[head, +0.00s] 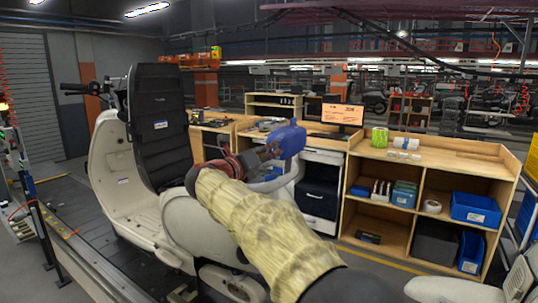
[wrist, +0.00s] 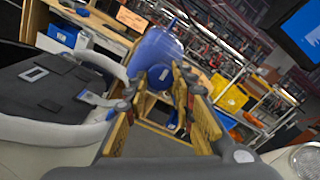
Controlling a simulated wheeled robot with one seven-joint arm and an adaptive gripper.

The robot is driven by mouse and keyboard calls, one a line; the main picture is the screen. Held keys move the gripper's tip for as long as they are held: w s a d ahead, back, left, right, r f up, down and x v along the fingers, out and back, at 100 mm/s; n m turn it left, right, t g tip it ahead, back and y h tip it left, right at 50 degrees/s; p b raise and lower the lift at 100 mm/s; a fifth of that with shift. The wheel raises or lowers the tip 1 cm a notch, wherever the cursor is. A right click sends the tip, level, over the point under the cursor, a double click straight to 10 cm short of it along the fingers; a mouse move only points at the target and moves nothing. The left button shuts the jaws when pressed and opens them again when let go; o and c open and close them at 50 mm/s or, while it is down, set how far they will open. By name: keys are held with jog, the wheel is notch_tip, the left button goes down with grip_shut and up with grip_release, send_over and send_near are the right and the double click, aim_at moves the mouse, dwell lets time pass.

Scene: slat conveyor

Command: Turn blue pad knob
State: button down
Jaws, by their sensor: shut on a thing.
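The blue pad knob (head: 287,139) is a rounded blue piece at the end of my arm, above the white scooter body in the head view. In the wrist view the blue knob (wrist: 156,50) fills the space at and beyond the fingertips. My gripper (wrist: 158,80) has its two yellow ribbed fingers shut on the knob, one on each side. In the head view my gripper (head: 262,155) is partly hidden behind my sleeved arm. The knob's lower side and mounting are hidden.
A white scooter body (head: 113,165) with an upright black panel (head: 160,120) stands at the left. Wooden shelves (head: 425,165) with blue bins (head: 475,208) stand behind at the right. A conveyor edge (head: 85,268) runs along the lower left. Yellow bins (wrist: 230,97) show in the wrist view.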

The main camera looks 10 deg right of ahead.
jog(key=c, duration=1.5)
grip_release()
jog(key=shift+o, duration=0.2)
jog(key=shift+w, duration=0.1)
jog(key=shift+r, duration=0.1)
